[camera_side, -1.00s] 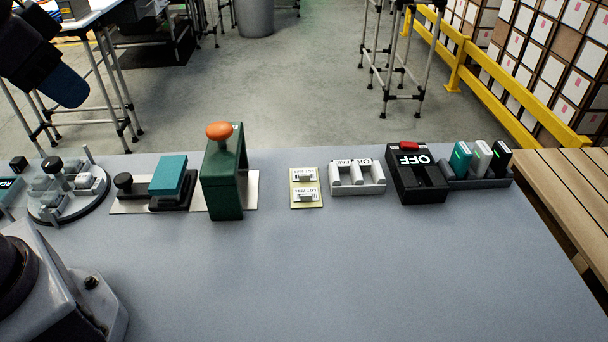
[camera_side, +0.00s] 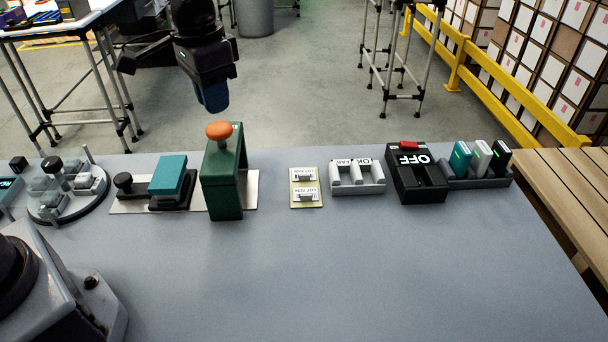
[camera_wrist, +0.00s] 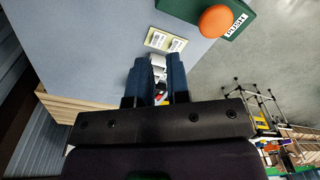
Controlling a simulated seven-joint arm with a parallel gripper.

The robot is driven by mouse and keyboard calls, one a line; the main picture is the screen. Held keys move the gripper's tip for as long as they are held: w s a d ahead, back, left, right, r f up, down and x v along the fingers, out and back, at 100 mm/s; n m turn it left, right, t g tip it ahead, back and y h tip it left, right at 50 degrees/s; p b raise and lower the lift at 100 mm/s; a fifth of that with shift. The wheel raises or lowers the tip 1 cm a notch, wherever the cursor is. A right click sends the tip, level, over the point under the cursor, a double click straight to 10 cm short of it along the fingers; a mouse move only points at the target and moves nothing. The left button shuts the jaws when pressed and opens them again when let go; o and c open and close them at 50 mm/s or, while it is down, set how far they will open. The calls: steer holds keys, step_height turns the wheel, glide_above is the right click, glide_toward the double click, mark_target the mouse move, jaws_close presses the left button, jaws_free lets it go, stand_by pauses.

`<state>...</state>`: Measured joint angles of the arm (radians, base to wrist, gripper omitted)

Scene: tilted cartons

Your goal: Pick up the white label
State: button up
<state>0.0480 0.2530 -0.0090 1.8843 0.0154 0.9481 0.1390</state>
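Two small white labels with dark print sit on a pale yellow plate (camera_side: 293,204). The rear label (camera_side: 304,175) and the front label (camera_side: 306,194) each have a small raised grey-white piece. The plate with both labels also shows in the wrist view (camera_wrist: 165,41), beyond the fingertips. My gripper (camera_side: 214,105) hangs above and behind the green press, left of the plate and well above the table. In the wrist view its two blue fingers (camera_wrist: 159,62) stand apart with no object held between them.
The green press (camera_side: 222,180) with an orange knob stands left of the plate. Right of the plate are a white two-slot holder (camera_side: 358,188), a black OFF box (camera_side: 417,180) and a rack of upright cartons (camera_side: 480,180). The front table area is clear.

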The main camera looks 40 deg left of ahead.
steer(key=w+d+f+m+g, duration=0.15)
steer(key=w+f+m, duration=0.25)
steer(key=w+f, duration=0.95)
steer(key=m+t, duration=0.1)
steer(key=m, duration=0.2)
glide_above(300, 175)
step_height(300, 175, down, 7)
steer(key=shift+w+f, duration=0.1)
steer(key=shift+w, duration=0.05)
steer(key=shift+f, duration=2.6)
jaws_close()
